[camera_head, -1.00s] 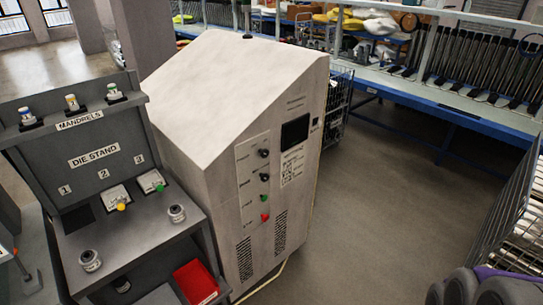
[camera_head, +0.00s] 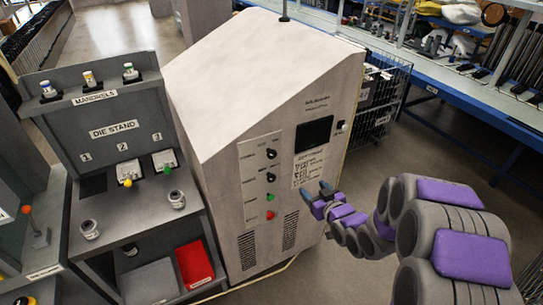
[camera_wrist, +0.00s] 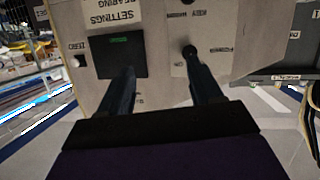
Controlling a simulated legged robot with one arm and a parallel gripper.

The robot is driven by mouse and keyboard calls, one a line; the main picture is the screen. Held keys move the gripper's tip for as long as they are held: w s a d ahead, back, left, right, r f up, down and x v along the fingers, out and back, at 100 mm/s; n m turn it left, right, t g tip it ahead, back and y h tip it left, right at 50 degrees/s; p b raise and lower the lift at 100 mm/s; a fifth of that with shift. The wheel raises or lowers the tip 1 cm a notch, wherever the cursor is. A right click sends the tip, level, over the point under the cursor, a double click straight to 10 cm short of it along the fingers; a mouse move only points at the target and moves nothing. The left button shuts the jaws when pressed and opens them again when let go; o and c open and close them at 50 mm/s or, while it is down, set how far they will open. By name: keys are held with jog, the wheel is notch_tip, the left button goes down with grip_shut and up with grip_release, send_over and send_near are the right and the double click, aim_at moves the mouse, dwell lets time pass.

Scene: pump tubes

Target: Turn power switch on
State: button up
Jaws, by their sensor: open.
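The power switch is a black knob (camera_head: 271,154) at the top of the control panel (camera_head: 251,172) on the light cabinet's front. In the wrist view, which is upside down, the knob (camera_wrist: 190,50) has a POWER label beside it. My gripper (camera_head: 322,192) is open in front of the cabinet, to the right of and lower than the knob in the head view. In the wrist view the gripper (camera_wrist: 160,70) has its fingers apart with nothing between them; the right finger's tip overlaps the knob's lower edge. I cannot tell whether it touches.
A second black knob (camera_head: 271,178), a green button (camera_head: 270,197) and a red button (camera_head: 270,215) sit below. A dark screen (camera_head: 314,134) is to the right. The die stand (camera_head: 115,130) with a red bin (camera_head: 195,262) stands left of the cabinet. A wire cage (camera_head: 382,100) is behind right.

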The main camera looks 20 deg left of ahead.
jog(key=a+y, duration=0.1)
jog(key=a, duration=0.1)
jog(key=y+b, duration=0.1)
jog(key=y, duration=0.2)
send_near(273, 156)
jog(key=x, duration=0.3)
jog(key=shift+n+t, duration=0.3)
jog(key=x, duration=0.5)
jog(key=shift+s+a+f+b, duration=0.15)
jog(key=shift+a+b, duration=0.15)
jog(key=shift+a, duration=0.2)
jog(key=shift+w+d+r, duration=0.2)
jog(key=shift+d+r, duration=0.1)
jog(key=shift+d, duration=0.2)
jog(key=shift+a+f, duration=0.15)
jog(key=shift+a, duration=0.3)
jog(key=c, duration=0.6)
jog(key=shift+d+f, duration=0.1)
jog(key=c, duration=0.4)
